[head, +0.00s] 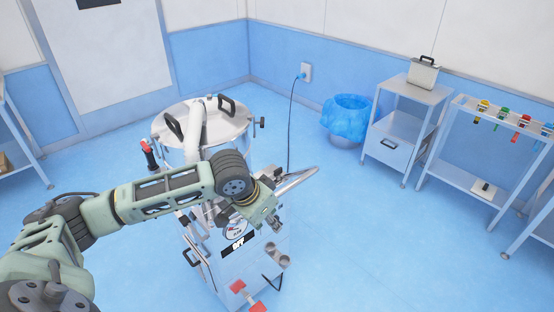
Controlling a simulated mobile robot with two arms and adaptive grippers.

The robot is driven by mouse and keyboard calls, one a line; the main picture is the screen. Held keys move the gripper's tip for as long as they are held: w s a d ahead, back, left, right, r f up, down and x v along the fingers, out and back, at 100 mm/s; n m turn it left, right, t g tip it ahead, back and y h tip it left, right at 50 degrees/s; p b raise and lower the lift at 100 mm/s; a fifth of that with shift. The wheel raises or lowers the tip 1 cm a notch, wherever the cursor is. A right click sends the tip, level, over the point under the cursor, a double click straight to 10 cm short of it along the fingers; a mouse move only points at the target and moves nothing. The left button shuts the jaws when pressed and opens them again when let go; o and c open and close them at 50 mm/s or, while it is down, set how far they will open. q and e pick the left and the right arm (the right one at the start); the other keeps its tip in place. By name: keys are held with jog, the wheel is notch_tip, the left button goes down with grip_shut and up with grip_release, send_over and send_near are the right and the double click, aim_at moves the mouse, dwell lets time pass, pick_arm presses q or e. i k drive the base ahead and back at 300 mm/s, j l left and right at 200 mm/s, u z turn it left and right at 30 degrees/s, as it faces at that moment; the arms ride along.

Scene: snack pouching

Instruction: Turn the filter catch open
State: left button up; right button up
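The white machine (255,268) stands in the middle of the head view under a round metal lid (232,118) with black handles. A dial gauge (236,229) and a small dark panel (238,244) are on its front. A grey rounded fitting (278,256) sticks out lower down. I cannot make out for certain which part is the filter catch. My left arm reaches across the machine from the left. My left gripper (270,221) is in front of the machine's upper front, close to the gauge; its fingers are too small to read. My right gripper is not seen.
A red-topped lever (149,152) stands at the machine's left. Red pads (246,294) are near its foot. A blue-lined bin (349,118), a white cabinet (403,122) with a case (422,74), and a rack (487,160) stand at right. Floor between is clear.

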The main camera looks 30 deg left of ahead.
aim_at(277, 172)
jog(key=i+j, duration=0.45)
jog(key=i, duration=0.15)
jog(key=i+j, duration=0.5)
jog(key=i, duration=0.05)
